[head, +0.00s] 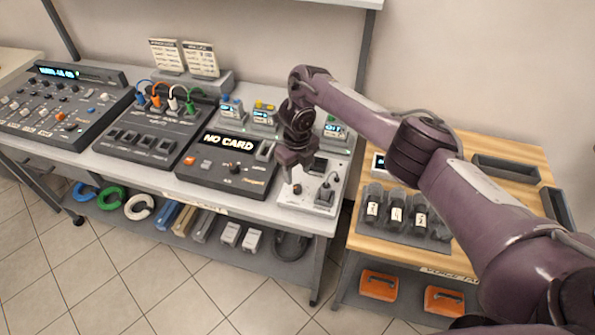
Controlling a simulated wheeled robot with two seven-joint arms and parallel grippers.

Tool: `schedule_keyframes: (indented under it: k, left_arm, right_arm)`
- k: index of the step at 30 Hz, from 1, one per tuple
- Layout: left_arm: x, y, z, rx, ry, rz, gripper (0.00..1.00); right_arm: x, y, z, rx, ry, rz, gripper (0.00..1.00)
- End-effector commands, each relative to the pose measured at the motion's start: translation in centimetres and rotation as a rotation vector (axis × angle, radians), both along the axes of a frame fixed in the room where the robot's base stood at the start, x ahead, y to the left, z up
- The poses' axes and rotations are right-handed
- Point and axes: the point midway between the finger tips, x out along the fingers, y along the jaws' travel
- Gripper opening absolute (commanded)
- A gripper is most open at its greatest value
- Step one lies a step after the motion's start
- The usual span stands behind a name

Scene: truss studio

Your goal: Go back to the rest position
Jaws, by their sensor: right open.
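My right arm reaches in from the lower right across the wooden table. Its right gripper (291,168) points down above the white panel (297,200) at the right end of the grey bench. The jaws are open, and I see nothing held in them. A small brown knob (297,188) shows just below the fingertips; I cannot tell whether they touch it. My left gripper is not in view.
The grey bench (130,178) carries a mixer (60,100), a patch box with coloured cables (160,130) and a black unit reading "NO CARD" (228,160). The wooden table (480,262) holds several dark labelled cylinders (397,210) and trays (505,168). Tiled floor (180,285) is clear in front.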

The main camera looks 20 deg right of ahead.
Motion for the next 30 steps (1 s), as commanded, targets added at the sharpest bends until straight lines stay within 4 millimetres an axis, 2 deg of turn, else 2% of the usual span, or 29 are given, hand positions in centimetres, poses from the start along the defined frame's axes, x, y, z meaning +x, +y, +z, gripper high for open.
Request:
schedule_keyframes:
  k: [1, 5, 23, 26, 29, 30]
  left_arm:
    - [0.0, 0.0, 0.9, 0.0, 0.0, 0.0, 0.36]
    - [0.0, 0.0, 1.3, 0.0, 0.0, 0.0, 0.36]
    - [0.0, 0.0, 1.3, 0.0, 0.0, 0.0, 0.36]
    - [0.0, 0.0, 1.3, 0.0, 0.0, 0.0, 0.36]
    - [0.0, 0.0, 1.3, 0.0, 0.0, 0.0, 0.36]
    - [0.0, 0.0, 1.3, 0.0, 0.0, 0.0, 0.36]
  right_arm:
    - [0.0, -0.1, 1.0, -0.002, -0.001, 0.001, 0.47]
    - [0.0, -0.1, 1.6, -0.001, 0.001, -0.001, 0.47]
    - [-0.2, 0.4, 1.3, 0.004, -0.001, -0.002, 0.47]
    - [-1.0, 2.7, -0.5, 0.03, -0.015, -0.022, 0.47]
    - [-2.7, 7.4, -3.2, 0.097, -0.053, -0.093, 0.47]
    - [-3.6, 9.8, -4.3, 0.138, -0.073, -0.145, 0.47]
